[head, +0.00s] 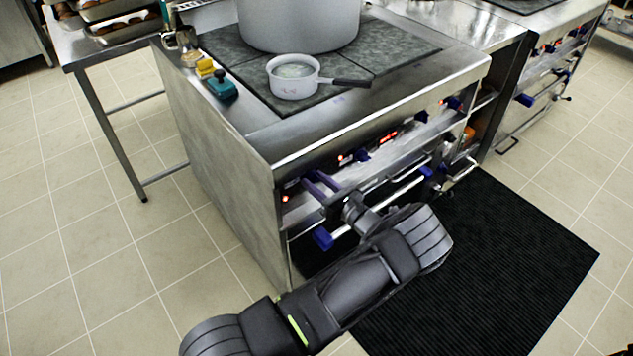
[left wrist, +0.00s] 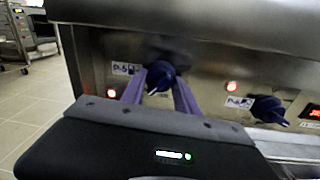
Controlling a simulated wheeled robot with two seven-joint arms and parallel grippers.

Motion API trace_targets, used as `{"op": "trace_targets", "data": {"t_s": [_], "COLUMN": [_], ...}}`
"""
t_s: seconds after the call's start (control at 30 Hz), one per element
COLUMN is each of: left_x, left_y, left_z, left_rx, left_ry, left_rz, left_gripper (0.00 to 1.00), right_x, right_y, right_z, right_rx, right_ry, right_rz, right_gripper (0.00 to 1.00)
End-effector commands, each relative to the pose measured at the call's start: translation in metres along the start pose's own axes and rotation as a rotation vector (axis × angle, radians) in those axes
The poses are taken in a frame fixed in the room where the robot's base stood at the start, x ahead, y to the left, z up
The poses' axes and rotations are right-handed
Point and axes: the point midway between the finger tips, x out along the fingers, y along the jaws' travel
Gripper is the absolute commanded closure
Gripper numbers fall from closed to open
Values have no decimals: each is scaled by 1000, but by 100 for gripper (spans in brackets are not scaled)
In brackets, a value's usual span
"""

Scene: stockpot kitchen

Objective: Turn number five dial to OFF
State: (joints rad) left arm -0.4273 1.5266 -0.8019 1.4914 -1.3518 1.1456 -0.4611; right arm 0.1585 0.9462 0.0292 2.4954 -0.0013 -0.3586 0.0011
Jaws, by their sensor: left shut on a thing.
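The number five dial (left wrist: 160,75) is a dark blue knob on the stove's steel front panel, beside a small label (left wrist: 125,68) that seems to read No.5. My left gripper (left wrist: 160,88) has its two purple fingers on either side of the dial and is shut on it. In the head view the left gripper (head: 318,184) reaches the left end of the stove front, and its fingers largely hide the dial. A red light (left wrist: 112,93) glows left of the dial. The dial's exact setting cannot be told. My right gripper is not in view.
Another blue dial (left wrist: 270,109) sits to the right with its own label and red light. An oven handle bar (head: 375,207) runs below the panel. A small saucepan (head: 293,86) and a large stockpot (head: 298,22) stand on the stove top. A black mat (head: 500,250) lies in front.

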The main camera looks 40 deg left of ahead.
Motion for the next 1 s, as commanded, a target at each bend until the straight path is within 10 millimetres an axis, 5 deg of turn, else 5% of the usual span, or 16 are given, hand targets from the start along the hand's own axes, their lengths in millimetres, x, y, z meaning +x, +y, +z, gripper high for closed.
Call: {"op": "trace_targets", "data": {"t_s": [0.37, 1.0], "left_x": [0, -1], "left_y": [0, 0], "left_z": [0, -2], "left_rx": [0, -143], "left_ry": [0, 11], "left_rz": [1, -2], "left_gripper": [100, 100], "right_x": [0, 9], "right_y": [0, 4], "right_z": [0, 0], "right_rx": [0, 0], "right_ry": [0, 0], "right_rz": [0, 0], "right_gripper": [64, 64]}}
